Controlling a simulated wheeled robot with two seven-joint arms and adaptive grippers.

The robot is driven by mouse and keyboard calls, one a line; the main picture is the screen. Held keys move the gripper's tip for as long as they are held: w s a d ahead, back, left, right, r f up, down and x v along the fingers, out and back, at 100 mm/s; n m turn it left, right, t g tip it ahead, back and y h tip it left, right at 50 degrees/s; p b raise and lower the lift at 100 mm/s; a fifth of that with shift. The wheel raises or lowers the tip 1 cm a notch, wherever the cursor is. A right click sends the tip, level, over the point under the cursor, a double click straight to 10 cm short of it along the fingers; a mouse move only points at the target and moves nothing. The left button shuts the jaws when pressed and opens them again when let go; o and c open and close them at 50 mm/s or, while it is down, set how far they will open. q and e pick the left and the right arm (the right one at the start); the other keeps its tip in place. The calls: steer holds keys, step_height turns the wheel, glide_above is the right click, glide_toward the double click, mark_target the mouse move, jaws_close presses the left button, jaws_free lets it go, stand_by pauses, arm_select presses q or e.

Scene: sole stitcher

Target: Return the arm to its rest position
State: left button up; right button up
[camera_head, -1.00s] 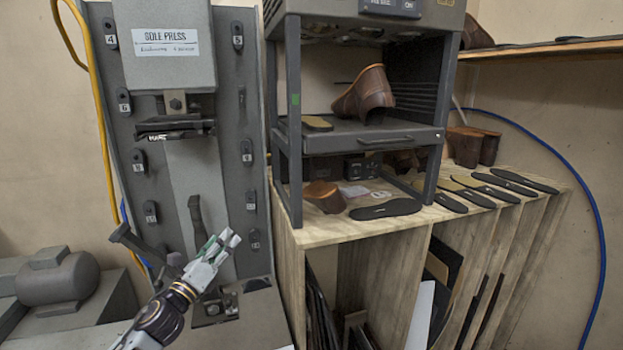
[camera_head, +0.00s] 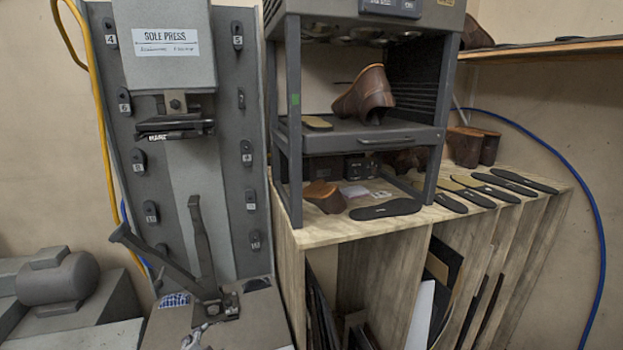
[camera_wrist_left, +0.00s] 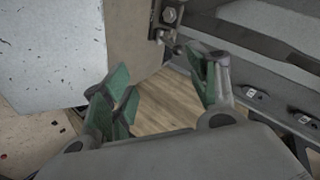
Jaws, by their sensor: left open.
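My left gripper (camera_wrist_left: 163,92) is open and empty in the left wrist view. Its green-padded fingers stand apart with wooden floor showing between them. In the head view only a small piece at the bottom edge, probably the tip of my left gripper (camera_head: 195,336), shows in front of the press base. The rest of my left arm is out of that view. The sole press (camera_head: 170,60) stands upright at the left, with lever-like bars (camera_head: 165,262) low on its front. My right gripper is not in view.
A dark rack (camera_head: 365,133) with a brown shoe (camera_head: 366,92) stands on a wooden bench (camera_head: 330,232) holding several black soles. A grey motor (camera_head: 58,277) is at the left. A yellow hose (camera_head: 98,110) runs beside the press. In the wrist view, a pale panel (camera_wrist_left: 50,55) is close at left.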

arm_select(q)
steer(key=s+d+f+n+g+h, duration=0.15)
steer(key=s+f+n+g, duration=0.25)
steer(key=s, duration=0.5)
steer(key=s+d+f+n+g, duration=0.3)
steer(key=s+f+n+g, duration=0.1)
steer(key=s, duration=0.6)
step_height(320, 180, down, 32)
steer(key=s+g, duration=0.1)
steer(key=s, duration=0.1)
steer(key=s+a+f, duration=0.2)
steer(key=s+f, duration=0.8)
steer(key=s, duration=0.1)
steer(key=s+a+f+g, duration=0.1)
steer(key=s+a+f, duration=0.1)
steer(key=s+f, duration=0.8)
steer(key=shift+s+a+f, duration=0.2)
steer(key=shift+s+a, duration=0.1)
steer(key=shift+s, duration=0.5)
steer(key=shift+c, duration=0.4)
